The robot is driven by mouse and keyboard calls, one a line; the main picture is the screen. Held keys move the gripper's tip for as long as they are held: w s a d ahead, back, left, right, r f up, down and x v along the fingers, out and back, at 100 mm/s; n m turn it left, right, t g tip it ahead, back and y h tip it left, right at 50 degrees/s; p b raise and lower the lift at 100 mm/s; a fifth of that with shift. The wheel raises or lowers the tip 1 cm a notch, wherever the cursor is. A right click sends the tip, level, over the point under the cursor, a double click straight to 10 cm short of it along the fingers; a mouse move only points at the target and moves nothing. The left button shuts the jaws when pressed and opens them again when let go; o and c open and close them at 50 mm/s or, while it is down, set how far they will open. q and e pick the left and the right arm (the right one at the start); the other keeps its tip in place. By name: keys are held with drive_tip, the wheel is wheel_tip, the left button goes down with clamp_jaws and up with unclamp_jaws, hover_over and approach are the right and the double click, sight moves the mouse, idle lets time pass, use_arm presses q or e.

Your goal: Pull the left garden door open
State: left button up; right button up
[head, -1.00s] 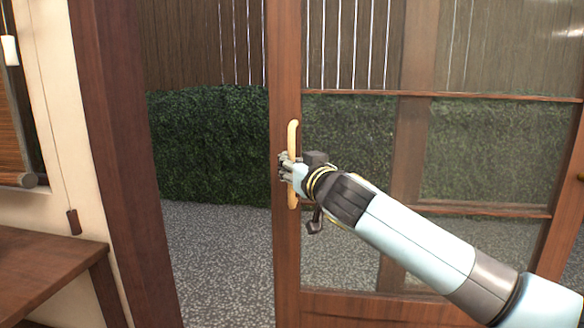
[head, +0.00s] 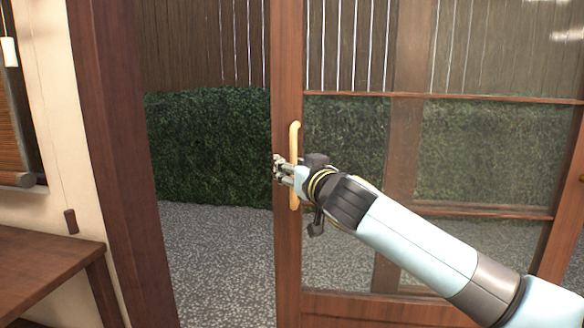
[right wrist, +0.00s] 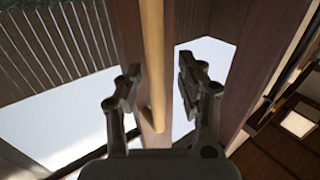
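The left garden door (head: 287,245) is a wood-framed glass sliding panel. It stands open, with a wide gap between its left edge and the dark door post (head: 115,150). Its pale upright handle (head: 294,135) is on the left stile, and the handle also shows in the right wrist view (right wrist: 153,50). My right gripper (head: 281,170) is at the handle's middle. In the right wrist view its fingers (right wrist: 155,90) are spread on either side of the handle, with gaps showing. My left gripper is not in view.
Through the gap lie grey gravel (head: 215,250), a green hedge (head: 205,145) and a dark slatted fence (head: 200,45). A wooden table (head: 45,265) stands at the lower left, beside the cream wall.

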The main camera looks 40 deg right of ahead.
drive_tip(key=v, duration=1.2)
drive_tip(key=shift+r, duration=0.1)
drive_tip(key=s+d+f+m+g, duration=0.1)
drive_tip(key=d+f+g, duration=0.15)
drive_tip(key=f, duration=0.85)
drive_tip(key=s+d+f+m+g, duration=0.1)
drive_tip(key=f+g, duration=0.2)
drive_tip(key=f, duration=0.8)
drive_tip(key=s+f+g, duration=0.1)
drive_tip(key=s+f, duration=0.2)
drive_tip(key=f, duration=0.3)
drive_tip(key=s+a+f+g+y, duration=0.1)
drive_tip(key=s+f+g, duration=0.15)
drive_tip(key=f, duration=0.45)
drive_tip(key=s+f+g, duration=0.1)
drive_tip(key=s+f, duration=0.3)
drive_tip(key=f, duration=0.2)
drive_tip(key=s+a+f+n+g+y, duration=0.1)
drive_tip(key=s+a+f+n+g, duration=0.1)
drive_tip(key=s+f, duration=0.4)
drive_tip(key=s+a+f+n+g+y, duration=0.1)
drive_tip(key=s+a+f, duration=0.4)
drive_tip(key=s, duration=1)
drive_tip(key=s+a+f+n+g+y, duration=0.1)
drive_tip(key=s+a+f+n+g, duration=0.1)
drive_tip(key=s+f, duration=0.7)
drive_tip(key=shift+s+a+n+g, duration=0.3)
drive_tip(key=shift+s+a+g, duration=0.35)
drive_tip(key=shift+s+g, duration=0.15)
